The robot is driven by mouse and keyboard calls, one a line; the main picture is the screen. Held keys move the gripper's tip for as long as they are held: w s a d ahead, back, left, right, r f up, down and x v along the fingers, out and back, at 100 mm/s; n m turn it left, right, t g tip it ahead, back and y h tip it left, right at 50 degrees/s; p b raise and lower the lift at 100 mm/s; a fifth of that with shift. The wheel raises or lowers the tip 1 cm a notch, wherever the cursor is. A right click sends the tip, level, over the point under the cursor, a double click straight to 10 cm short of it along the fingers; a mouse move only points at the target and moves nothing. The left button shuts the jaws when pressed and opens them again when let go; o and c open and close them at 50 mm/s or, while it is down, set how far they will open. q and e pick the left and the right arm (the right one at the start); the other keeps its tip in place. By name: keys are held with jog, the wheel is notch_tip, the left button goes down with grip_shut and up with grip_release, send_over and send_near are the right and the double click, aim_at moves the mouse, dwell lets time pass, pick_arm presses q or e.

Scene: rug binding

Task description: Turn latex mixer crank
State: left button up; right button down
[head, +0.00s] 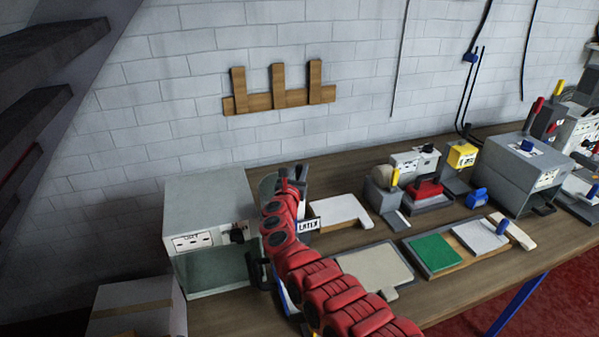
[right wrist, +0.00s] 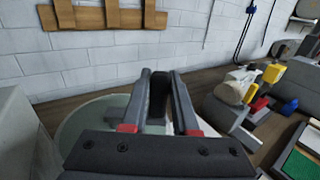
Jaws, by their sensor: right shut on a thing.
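The latex mixer, with its white "LATEX" label (head: 308,225), stands on the bench right of the grey box, mostly hidden behind my red right arm. Its round pale-green bowl (right wrist: 82,122) shows in the right wrist view, left of and behind my fingers. My right gripper (head: 293,174) is over the mixer with its fingers pointing up in the head view. In the right wrist view the fingers (right wrist: 161,76) stand slightly apart, shut on what appears to be the crank handle, which is largely hidden between them. My left gripper is not in view.
A grey box with a labelled front (head: 210,190) stands close on the left. A beige pad (head: 375,268), a green pad (head: 435,252) and a white board (head: 340,211) lie to the right. Small machines (head: 382,188) stand behind. A wooden rack (head: 278,98) hangs on the wall.

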jog(key=shift+r, duration=0.1)
jog(key=c, duration=0.7)
grip_release()
jog(key=shift+a, duration=0.1)
jog(key=shift+c, duration=0.2)
jog(key=shift+o, duration=0.3)
jog(key=shift+s+f, duration=0.3)
jog(key=shift+s, duration=0.1)
jog(key=v, duration=0.5)
jog(key=shift+s, duration=0.15)
jog(key=b, duration=0.3)
send_near(299, 173)
jog(key=v, duration=0.6)
jog(key=shift+s+r, duration=0.2)
jog(key=shift+r, duration=0.05)
jog(key=shift+a, duration=0.1)
